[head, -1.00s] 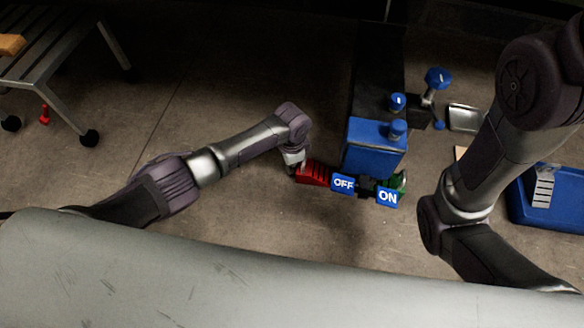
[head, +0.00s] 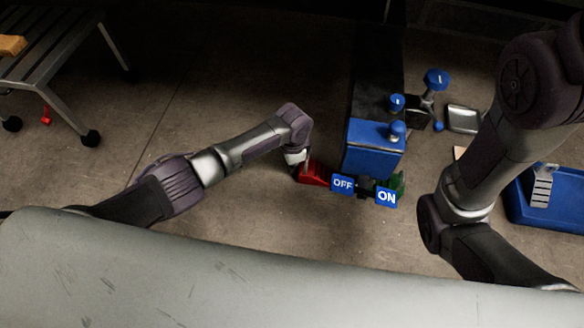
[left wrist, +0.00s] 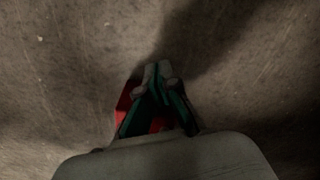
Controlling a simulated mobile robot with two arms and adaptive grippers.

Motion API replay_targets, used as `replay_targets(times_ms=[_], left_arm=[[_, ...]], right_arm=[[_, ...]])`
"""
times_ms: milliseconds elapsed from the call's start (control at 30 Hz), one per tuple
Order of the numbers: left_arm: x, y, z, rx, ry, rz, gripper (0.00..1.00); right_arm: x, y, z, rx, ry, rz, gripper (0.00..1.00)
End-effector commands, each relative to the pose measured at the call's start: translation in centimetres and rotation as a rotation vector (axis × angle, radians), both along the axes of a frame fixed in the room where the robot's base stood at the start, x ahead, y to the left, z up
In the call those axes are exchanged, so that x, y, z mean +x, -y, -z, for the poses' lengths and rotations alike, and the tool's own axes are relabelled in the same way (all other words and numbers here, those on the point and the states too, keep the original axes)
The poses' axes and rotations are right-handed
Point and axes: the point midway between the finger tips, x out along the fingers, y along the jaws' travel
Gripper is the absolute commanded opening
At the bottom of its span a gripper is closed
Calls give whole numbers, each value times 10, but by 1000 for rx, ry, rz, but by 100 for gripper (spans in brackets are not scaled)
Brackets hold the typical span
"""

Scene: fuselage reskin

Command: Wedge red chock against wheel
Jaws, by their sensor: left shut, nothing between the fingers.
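The red chock (head: 314,175) lies on the floor just left of the blue OFF sign, its ribbed slope partly showing. My left gripper (head: 297,168) is low at the chock's left end, pointing down. In the left wrist view the fingers (left wrist: 159,78) are closed together with nothing between them. Red of the chock (left wrist: 125,102) shows beside and behind them; whether they touch it is unclear. A dark shape (head: 366,186), possibly the wheel, sits between the OFF and ON signs, mostly hidden. My right arm is in view, but its gripper is not.
A blue box-like unit (head: 372,146) stands behind the OFF sign (head: 342,184) and ON sign (head: 387,197). A green piece (head: 399,182) is beside the ON sign. A blue tray (head: 530,205) is at right. A wheeled bench (head: 50,65) is at left. Floor between is clear.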

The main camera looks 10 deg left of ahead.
Motion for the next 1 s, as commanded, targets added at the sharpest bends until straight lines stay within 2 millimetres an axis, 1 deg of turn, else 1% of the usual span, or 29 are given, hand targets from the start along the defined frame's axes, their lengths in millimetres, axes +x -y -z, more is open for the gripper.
replay_targets(times_ms=[800, 1000], left_arm=[[-1, 25, 0, -1, 0, 1, 0], [-1, 29, 0, 0, 0, 1, 0]], right_arm=[[0, 0, 3, 0, 0, 0, 40], [0, 0, 4, 0, 0, 0, 40]])
